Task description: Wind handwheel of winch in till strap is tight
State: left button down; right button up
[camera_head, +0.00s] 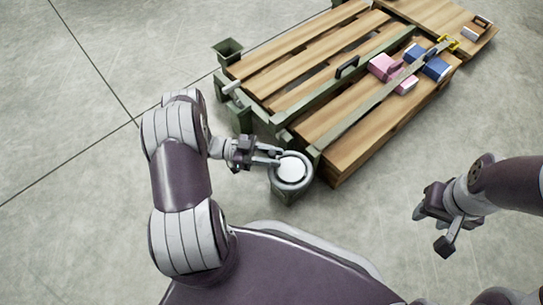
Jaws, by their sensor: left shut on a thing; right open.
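The winch handwheel (291,168) is a round, pale-faced wheel with a dark rim at the near end of the wooden bed. My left gripper (277,158) is shut on the handwheel's left side at its rim. The strap (362,108) is a long grey-green band that runs from near the winch along the planks to a yellow piece (447,43) at the far end. Whether the strap is tight cannot be told. My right gripper (440,222) is open and empty, over the floor at the right, apart from the bed.
Pink boxes (385,66) and blue boxes (434,68) sit on the planks by the strap. The wooden bed (350,151) has green metal rails and a square green socket (228,50) at its left corner. The concrete floor around is clear.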

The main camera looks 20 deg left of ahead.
pick_arm(q)
jog(key=c, duration=0.9)
grip_release()
jog(key=shift+w, duration=0.1)
jog(key=shift+c, duration=0.2)
jog(key=p+v, duration=0.2)
jog(key=v, duration=1)
jog(key=shift+a, duration=0.3)
jog(key=shift+f, duration=0.1)
